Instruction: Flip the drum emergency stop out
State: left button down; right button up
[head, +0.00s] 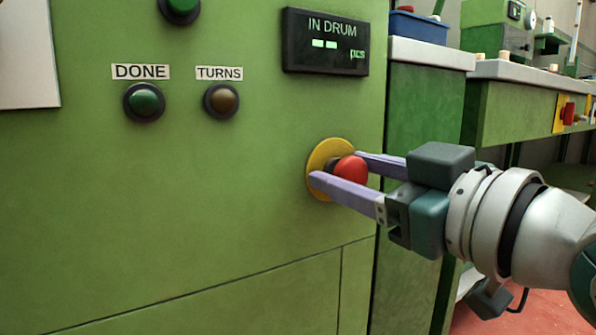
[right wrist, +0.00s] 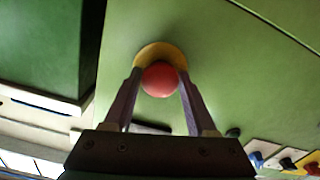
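The drum emergency stop is a red mushroom knob (head: 351,171) on a round yellow plate (head: 317,160), set in the green machine front. It also shows as a red ball shape in the right wrist view (right wrist: 160,79). My right gripper (head: 335,166) reaches in from the right with its two pale purple fingers, one on each side of the knob. In the right wrist view its fingers (right wrist: 159,76) lie close against both sides of the knob, with no clear gap. The near finger hides the knob's lower edge. My left gripper is not in view.
The machine front carries a DONE button (head: 144,101), a TURNS lamp (head: 221,101) and an IN DRUM display (head: 326,43). A bench with a blue bin (head: 418,27) stands to the right. Another red stop (head: 568,114) shows farther right.

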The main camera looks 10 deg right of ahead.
grip_shut()
